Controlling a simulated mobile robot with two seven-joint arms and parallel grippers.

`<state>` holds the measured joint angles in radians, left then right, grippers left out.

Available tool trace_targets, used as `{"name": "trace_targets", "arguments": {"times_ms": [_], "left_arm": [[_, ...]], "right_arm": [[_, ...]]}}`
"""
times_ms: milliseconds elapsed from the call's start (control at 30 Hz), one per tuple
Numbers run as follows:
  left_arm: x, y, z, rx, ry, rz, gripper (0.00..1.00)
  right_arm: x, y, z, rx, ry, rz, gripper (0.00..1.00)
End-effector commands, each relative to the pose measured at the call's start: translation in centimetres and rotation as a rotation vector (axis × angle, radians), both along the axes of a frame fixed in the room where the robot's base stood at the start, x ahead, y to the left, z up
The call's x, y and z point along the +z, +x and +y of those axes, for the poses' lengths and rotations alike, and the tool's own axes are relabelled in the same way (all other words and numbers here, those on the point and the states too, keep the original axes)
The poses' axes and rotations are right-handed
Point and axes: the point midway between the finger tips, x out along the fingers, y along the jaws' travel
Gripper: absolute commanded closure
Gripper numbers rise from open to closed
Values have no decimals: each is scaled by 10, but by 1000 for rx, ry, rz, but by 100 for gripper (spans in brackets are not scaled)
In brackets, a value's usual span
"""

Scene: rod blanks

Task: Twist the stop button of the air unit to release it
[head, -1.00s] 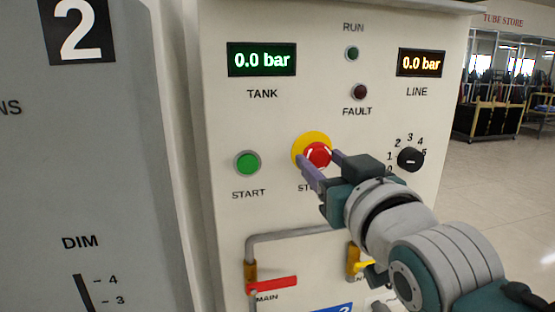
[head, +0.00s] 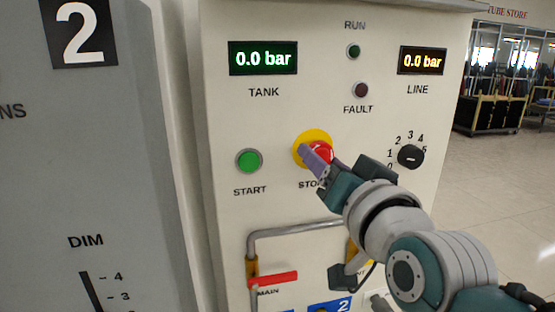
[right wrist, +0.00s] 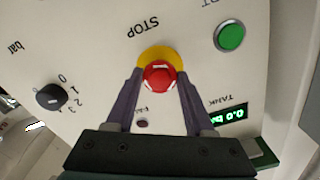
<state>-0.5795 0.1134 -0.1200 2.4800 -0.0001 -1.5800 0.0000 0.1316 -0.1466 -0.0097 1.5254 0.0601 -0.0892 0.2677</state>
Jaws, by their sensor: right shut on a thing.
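The stop button (head: 323,153) is a red mushroom head on a round yellow plate (head: 311,137), set in the pale front of the air unit (head: 225,110). My right gripper (head: 321,157) is shut on the red head, partly hiding it in the head view. In the right wrist view the red stop button (right wrist: 160,76) sits between the two purple fingertips (right wrist: 159,78), with white marks on its face. The contact points are small and hard to make out. My left gripper is not in view.
The green start button (head: 249,161) is to the left, and a black rotary knob (head: 410,156) is close on the right. A bent grey pipe (head: 295,231) and a red MAIN handle (head: 273,281) lie below. Open floor (head: 495,180) is at the right.

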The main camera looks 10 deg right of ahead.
Motion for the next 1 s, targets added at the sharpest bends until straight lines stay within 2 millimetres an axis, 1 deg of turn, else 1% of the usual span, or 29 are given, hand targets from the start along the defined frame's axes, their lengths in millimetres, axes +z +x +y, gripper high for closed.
{"name": "trace_targets", "arguments": {"times_ms": [333,367,600,633,867,1000], "left_arm": [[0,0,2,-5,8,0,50],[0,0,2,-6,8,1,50],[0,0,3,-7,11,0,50],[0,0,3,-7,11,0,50],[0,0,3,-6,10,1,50],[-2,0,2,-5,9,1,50]], "right_arm": [[-2,0,-1,-2,3,5,100],[-2,0,-1,-1,3,6,46],[-1,0,-1,-1,3,3,19],[-1,0,-1,-1,2,3,17],[-1,0,0,0,2,1,17],[-2,-8,0,0,2,4,17]]}}
